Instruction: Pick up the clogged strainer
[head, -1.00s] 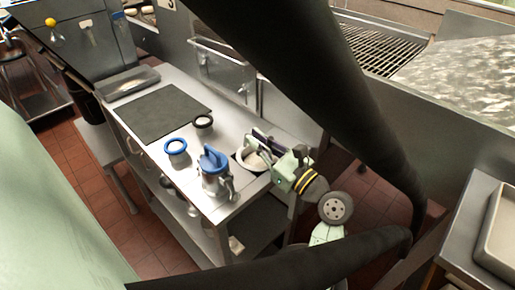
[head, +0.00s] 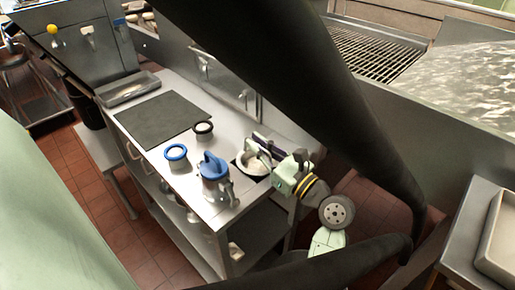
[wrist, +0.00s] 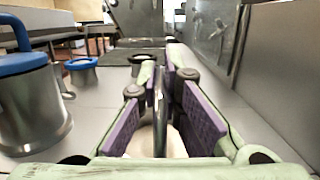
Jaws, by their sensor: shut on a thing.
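My gripper (head: 262,143) is at the near right end of the steel counter, beside the blue-lidded steel jug. In the wrist view its purple pads (wrist: 160,95) are shut on a thin upright metal piece (wrist: 158,108), which appears to be part of the strainer. A pale, cream-coloured round mass (head: 257,163) shows just below the fingers, within a dark round outline at the counter's end. The fingers hide much of the strainer, and I cannot tell whether it is clear of the counter.
The blue-lidded jug (head: 214,172) stands close left of my gripper. A blue-rimmed cup (head: 176,153) and a black-rimmed cup (head: 203,129) stand farther back. A dark mat (head: 158,119) and a tray (head: 128,88) lie beyond. A steel panel (head: 225,80) rises behind the counter.

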